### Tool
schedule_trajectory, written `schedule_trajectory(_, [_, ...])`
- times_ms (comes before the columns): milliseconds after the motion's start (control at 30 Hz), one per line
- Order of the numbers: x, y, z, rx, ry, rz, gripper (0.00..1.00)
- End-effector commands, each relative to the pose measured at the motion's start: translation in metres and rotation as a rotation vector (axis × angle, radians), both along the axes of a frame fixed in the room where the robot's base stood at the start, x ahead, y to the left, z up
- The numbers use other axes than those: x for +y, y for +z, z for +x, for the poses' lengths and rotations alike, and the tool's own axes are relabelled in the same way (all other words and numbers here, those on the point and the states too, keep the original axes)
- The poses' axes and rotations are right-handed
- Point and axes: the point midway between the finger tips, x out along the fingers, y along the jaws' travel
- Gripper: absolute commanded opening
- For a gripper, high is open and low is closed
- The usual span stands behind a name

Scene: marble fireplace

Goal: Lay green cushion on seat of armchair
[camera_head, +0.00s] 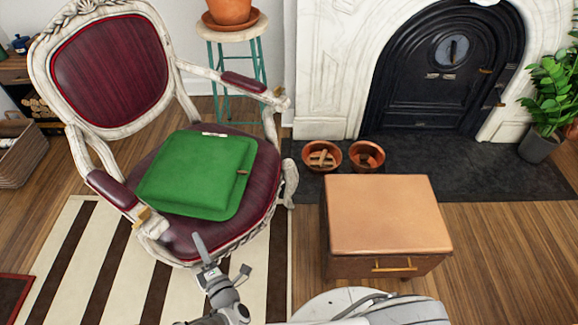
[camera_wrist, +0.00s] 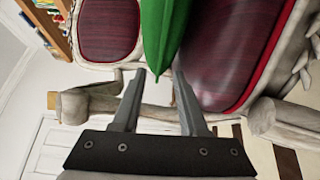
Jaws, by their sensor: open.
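The green cushion (camera_head: 198,174) lies flat on the dark red seat of the white-framed armchair (camera_head: 108,68), turned at a slight angle, in the head view. My gripper (camera_head: 222,262) is in front of the armchair's front edge, apart from the cushion in this view. In the wrist view, my gripper (camera_wrist: 160,75) has its two fingers spread, with nothing held between them. The cushion (camera_wrist: 160,35) shows edge-on just beyond the fingertips, with the red seat (camera_wrist: 228,50) to its right. The far side of the cushion is hidden there.
A wooden cabinet with a tan top (camera_head: 385,215) stands right of the armchair. Two terracotta pots (camera_head: 322,156) sit on the dark hearth. A stool (camera_head: 232,32) with a plant pot stands behind. A striped rug (camera_head: 75,260) lies under the chair. Wooden floor is clear at right.

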Motion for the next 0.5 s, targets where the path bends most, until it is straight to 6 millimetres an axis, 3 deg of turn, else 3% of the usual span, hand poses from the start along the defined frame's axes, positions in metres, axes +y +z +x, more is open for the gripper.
schedule_trajectory(133, [-0.003,0.014,0.010,-0.012,-0.057,0.012,0.43])
schedule_trajectory(267, [-0.019,0.052,0.037,-0.039,-0.225,0.037,0.43])
schedule_trajectory(500, [-0.086,0.139,0.087,-0.035,-0.668,0.070,0.43])
